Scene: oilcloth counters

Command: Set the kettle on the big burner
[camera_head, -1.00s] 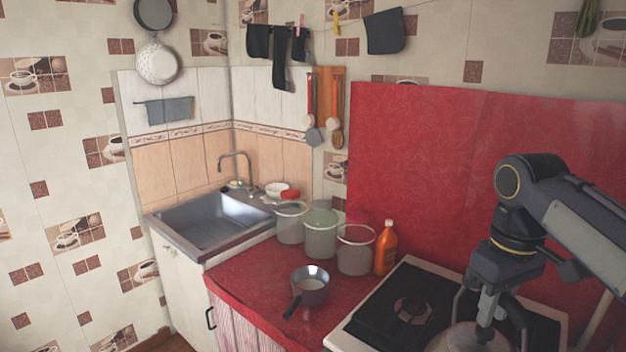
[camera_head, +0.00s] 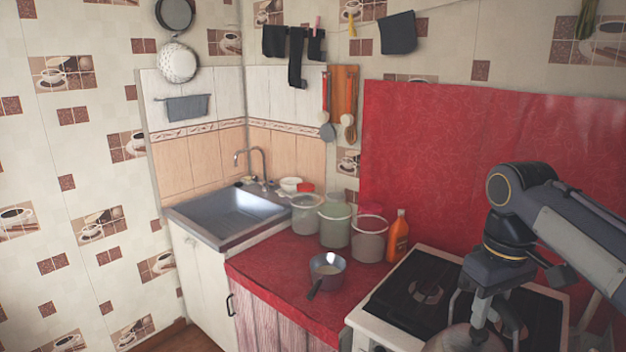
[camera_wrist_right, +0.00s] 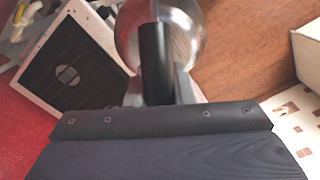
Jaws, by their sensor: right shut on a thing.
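The kettle (camera_head: 450,340) is a rounded metal pot, cut off by the bottom edge of the head view. My right gripper (camera_head: 486,308) is shut on its handle. In the right wrist view the dark handle (camera_wrist_right: 155,65) is between the fingers, with the shiny kettle body (camera_wrist_right: 188,42) beyond. The white stove (camera_head: 372,322) has a dark top with a round burner (camera_head: 428,291), left of and behind the kettle. The burner also shows in the right wrist view (camera_wrist_right: 67,76). Whether it is the big one I cannot tell; my arm hides part of the stove. My left gripper is out of view.
A saucepan (camera_head: 327,268) stands on the red counter (camera_head: 282,272), left of the stove. Several clear containers (camera_head: 336,227) and an orange bottle (camera_head: 397,236) stand behind it. The red panel (camera_head: 430,150) rises behind the stove. Brown floor (camera_wrist_right: 245,60) shows beside the kettle.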

